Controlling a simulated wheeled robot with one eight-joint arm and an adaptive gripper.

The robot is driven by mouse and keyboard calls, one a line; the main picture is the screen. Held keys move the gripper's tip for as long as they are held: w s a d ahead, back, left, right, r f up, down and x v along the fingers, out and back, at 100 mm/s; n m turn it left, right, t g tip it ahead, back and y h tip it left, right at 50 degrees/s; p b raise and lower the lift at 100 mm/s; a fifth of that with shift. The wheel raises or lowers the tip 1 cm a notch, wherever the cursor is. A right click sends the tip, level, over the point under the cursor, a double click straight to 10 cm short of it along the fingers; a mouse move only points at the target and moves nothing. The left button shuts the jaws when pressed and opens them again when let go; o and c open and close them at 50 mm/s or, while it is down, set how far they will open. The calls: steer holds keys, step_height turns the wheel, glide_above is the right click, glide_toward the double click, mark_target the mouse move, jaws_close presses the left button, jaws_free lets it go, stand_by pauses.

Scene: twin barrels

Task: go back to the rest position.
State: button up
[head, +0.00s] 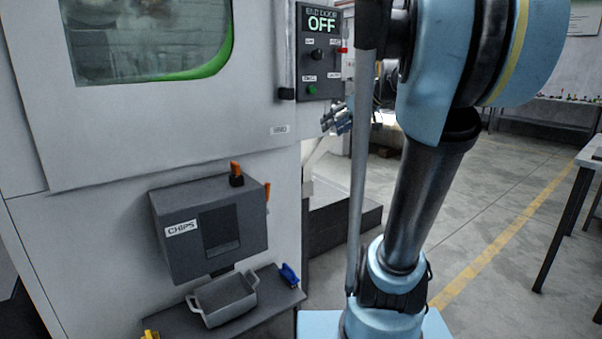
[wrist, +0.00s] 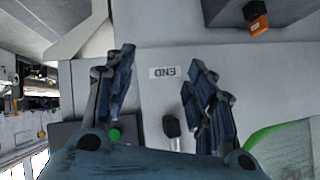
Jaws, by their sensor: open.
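My gripper (head: 337,119) shows small in the head view, beside the machine's right edge and partly behind a grey post of mine. In the wrist view my gripper (wrist: 160,88) has its two fingers wide apart with nothing between them. Beyond the fingers is the machine's pale front with a label (wrist: 166,72) reading END, upside down. My arm's blue and black links fill the right middle of the head view.
The machine (head: 100,130) stands at the left, with a control panel (head: 320,55) whose display reads OFF. A CHIPS box (head: 183,250) juts out above a grey tray (head: 224,298) on a dark shelf. A table (head: 590,158) stands at the far right. Floor between is clear.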

steer(key=s+d+f+m+g+h, duration=0.1)
steer(key=s+d+f+h, duration=0.1)
steer(key=s+f, duration=0.6)
steer(key=s+d+f+m+g+h, duration=0.2)
steer(key=s+d+f+h, duration=0.1)
steer(key=s+f, duration=0.6)
steer(key=s+d+f+m+g+h, duration=0.1)
steer(key=s+d+f+m+h, duration=0.1)
steer(key=s+f, duration=0.7)
step_height(320, 180, down, 3)
steer(key=shift+d+f+g+h, duration=0.2)
steer(key=shift+d+g+h, duration=0.2)
steer(key=shift+h, duration=0.1)
steer(key=shift+w+f, duration=0.2)
steer(key=shift+w, duration=0.2)
steer(key=shift+c, duration=0.6)
